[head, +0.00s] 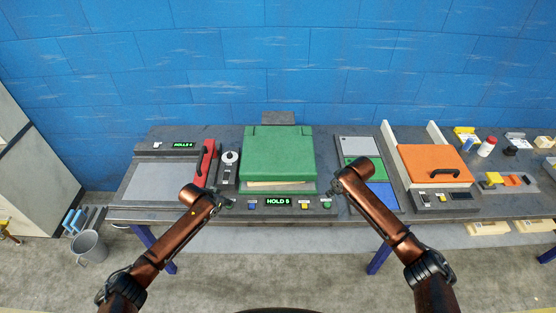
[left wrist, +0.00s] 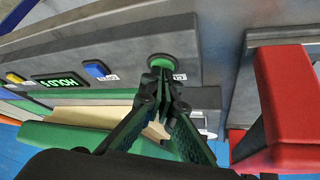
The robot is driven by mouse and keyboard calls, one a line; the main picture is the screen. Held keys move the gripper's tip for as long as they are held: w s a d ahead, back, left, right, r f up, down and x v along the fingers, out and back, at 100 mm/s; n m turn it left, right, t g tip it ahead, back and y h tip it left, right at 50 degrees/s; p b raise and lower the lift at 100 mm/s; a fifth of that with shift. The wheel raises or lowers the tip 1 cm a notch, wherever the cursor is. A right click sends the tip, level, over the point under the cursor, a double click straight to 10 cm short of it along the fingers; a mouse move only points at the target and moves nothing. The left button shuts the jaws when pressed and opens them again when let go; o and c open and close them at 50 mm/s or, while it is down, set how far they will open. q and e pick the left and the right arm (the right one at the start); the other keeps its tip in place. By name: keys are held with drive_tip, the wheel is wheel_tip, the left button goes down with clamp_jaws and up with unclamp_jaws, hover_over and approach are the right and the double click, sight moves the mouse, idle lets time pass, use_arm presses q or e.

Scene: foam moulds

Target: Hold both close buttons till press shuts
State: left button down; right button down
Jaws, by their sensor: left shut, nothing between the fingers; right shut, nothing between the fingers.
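The green press (head: 279,152) stands mid-bench, its lid slightly raised, with a pale strip (head: 279,183) in the front gap. Its front panel has a lit display reading HOLD 5 (head: 278,201) and a green button near each end. My left gripper (head: 224,203) is shut and empty at the left green button; in the left wrist view its fingertips (left wrist: 161,75) overlap the edge of that green button (left wrist: 162,61), and contact is hard to judge. My right gripper (head: 337,188) is shut and empty just above the right green button (head: 327,204); I see no clear contact.
A blue button (head: 252,205) and yellow button (head: 304,205) sit between the green ones. Left is a grey plate station with a red handled bar (head: 206,163). Right are coloured panels (head: 357,146) and an orange-lidded box (head: 433,164). A blue wall stands behind.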

drive_tip(key=shift+r, duration=0.3)
use_arm(q)
drive_tip(key=shift+r, duration=3.5)
